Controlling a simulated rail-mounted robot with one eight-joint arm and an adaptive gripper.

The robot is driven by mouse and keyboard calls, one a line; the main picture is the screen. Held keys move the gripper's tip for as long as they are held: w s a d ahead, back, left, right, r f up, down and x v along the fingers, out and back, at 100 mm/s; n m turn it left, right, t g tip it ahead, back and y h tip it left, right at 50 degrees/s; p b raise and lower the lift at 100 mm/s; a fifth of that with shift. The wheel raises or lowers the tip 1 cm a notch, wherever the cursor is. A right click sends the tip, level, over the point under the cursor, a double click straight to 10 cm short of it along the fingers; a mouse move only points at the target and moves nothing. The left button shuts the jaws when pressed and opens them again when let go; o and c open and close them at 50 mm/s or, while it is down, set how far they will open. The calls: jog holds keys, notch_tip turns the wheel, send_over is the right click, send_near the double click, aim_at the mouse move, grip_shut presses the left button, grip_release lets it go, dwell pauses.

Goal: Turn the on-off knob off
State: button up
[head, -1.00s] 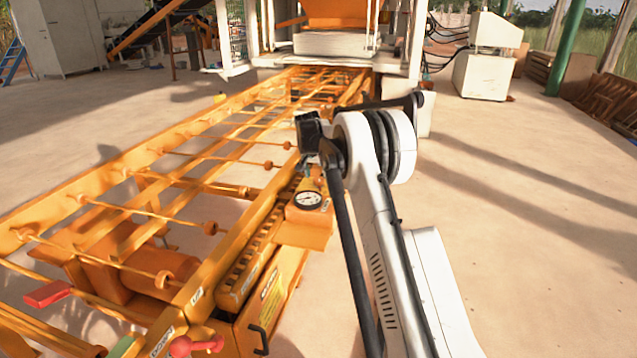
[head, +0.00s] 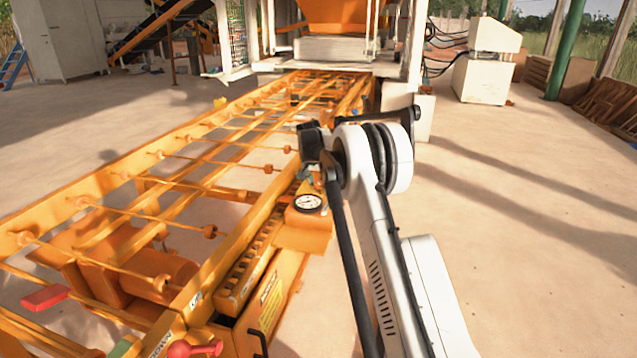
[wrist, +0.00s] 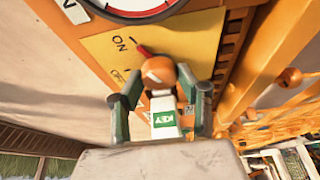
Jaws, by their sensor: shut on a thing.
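The on-off knob (wrist: 158,72) is orange-brown with a pale patch, on a yellow plate (wrist: 185,38) in the wrist view. Its red pointer (wrist: 145,50) points up-left, close to the black mark by the word ON. The word OFF lies lower, partly hidden by a finger. My gripper (wrist: 157,86) has one finger on each side of the knob and is shut on it. In the head view my gripper (head: 306,178) is small, beside the orange control box (head: 305,237), and the knob cannot be made out.
A round gauge (head: 308,203) sits on the control box, close to my gripper; its rim (wrist: 130,14) shows above the plate in the wrist view. The orange roller frame (head: 130,215) runs along the left. The floor on the right (head: 540,220) is clear.

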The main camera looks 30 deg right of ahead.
jog(key=shift+n, duration=0.3)
jog(key=n+y+p, duration=0.1)
jog(key=n, duration=0.1)
jog(key=shift+d+r+n+t+p, duration=0.1)
jog(key=shift+n+t+p, duration=0.3)
jog(key=n+y+p, duration=0.1)
jog(key=n, duration=0.2)
jog(key=shift+n+t, duration=0.3)
jog(key=n+y+p, duration=0.1)
jog(key=n, duration=0.2)
jog(key=shift+d+n+y, duration=0.1)
jog(key=shift+n+y, duration=0.2)
jog(key=shift+n+y+p, duration=0.6)
jog(key=shift+n+p, duration=0.05)
jog(key=shift+n, duration=1.15)
jog(key=o, duration=1.1)
jog(key=shift+o, duration=0.2)
